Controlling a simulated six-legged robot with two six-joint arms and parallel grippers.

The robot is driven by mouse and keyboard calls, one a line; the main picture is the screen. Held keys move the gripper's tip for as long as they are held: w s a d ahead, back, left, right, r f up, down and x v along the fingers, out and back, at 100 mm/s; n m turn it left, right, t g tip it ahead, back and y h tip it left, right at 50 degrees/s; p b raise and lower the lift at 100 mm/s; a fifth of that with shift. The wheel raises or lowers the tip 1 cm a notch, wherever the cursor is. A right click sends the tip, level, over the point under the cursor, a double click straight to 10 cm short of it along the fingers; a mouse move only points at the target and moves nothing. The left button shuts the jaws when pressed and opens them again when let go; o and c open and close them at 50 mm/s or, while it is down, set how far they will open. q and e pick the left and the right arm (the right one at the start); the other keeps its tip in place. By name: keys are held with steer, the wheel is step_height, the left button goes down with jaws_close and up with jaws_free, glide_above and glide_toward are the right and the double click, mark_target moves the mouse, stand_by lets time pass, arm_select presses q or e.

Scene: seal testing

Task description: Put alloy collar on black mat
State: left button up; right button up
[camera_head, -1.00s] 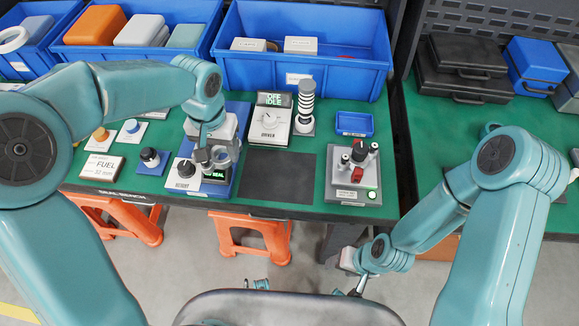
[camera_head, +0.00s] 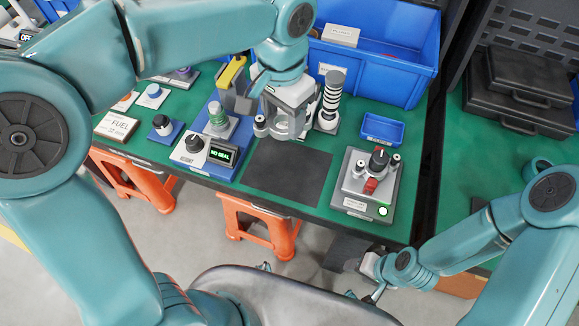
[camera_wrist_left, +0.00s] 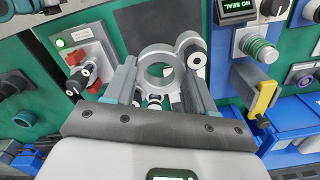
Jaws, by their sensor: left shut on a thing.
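The alloy collar is a grey metal ring with a small side lug; it shows in the head view (camera_head: 290,134) and the left wrist view (camera_wrist_left: 151,55). My left gripper (camera_head: 284,118) is shut on it, with one finger on each side of the ring in the left wrist view. The black mat (camera_head: 284,175) lies flat on the green bench. The collar is held over the mat's far part; the height of the gap is hard to judge. My right gripper (camera_head: 368,283) is low at the bench's front, small and partly hidden, its jaws unclear.
Left of the mat stands the blue-based tester (camera_head: 222,153) reading NO SEAL, with a green-ringed post. A striped post (camera_head: 331,98) stands behind the mat. A grey box with a red switch (camera_head: 371,185) stands right, near a small blue tray (camera_head: 382,129).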

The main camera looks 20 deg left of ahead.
arm_select(q)
steer(key=b, duration=0.1)
glide_above(285, 175)
step_height(285, 175, down, 14)
steer(key=shift+f, duration=0.15)
step_height(285, 175, down, 4)
steer(key=shift+s+r, duration=0.1)
steer(key=shift+r, duration=0.1)
steer(key=shift+f, duration=0.45)
steer(key=shift+f+b, duration=0.1)
steer(key=shift+b, duration=0.25)
steer(key=o, duration=0.6)
steer(key=shift+f, duration=0.1)
steer(key=o, duration=0.4)
